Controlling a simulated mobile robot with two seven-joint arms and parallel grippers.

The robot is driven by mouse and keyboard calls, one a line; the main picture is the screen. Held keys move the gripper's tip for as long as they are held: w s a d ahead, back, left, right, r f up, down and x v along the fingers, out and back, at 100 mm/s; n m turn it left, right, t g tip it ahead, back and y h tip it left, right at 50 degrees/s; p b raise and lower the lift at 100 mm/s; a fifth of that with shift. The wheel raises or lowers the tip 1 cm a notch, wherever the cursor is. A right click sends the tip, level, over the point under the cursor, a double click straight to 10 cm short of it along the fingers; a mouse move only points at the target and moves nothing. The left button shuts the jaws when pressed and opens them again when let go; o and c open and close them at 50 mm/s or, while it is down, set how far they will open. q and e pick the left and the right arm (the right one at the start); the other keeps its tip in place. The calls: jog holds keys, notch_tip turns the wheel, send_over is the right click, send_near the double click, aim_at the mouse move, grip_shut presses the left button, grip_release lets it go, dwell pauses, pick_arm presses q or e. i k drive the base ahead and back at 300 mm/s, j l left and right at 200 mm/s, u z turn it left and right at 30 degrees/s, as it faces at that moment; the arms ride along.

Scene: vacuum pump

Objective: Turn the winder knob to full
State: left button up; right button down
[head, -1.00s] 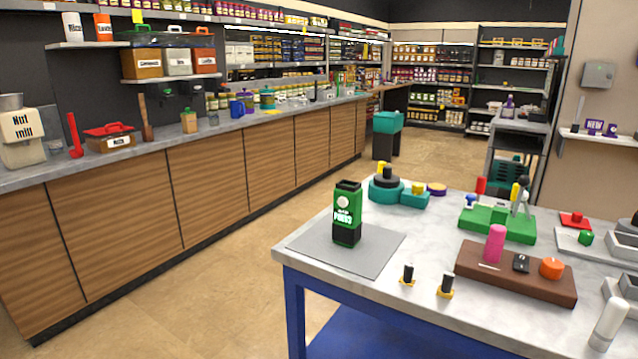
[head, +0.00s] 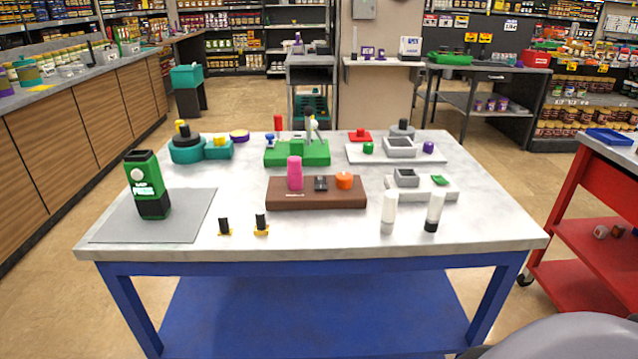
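In the head view, a brown block (head: 316,201) lies near the middle of the worktable. It carries a pink upright cylinder (head: 295,174), a small black switch-like part (head: 321,184) and a round orange knob (head: 344,180) at its right end. No readable label marks a winder, so I cannot tell for sure which knob is the winder's. The orange knob's setting is too small to read. Neither gripper is in view, and nothing touches the knob.
The worktable (head: 300,237) has a green device (head: 147,186) on a grey mat, teal pots (head: 187,149), a green block (head: 297,152), grey trays (head: 396,149) and two white cylinders (head: 390,212). A red cart (head: 584,205) stands right. Floor is open left of the table.

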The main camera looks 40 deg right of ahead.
aim_at(344, 179)
jog(key=z, duration=1.15)
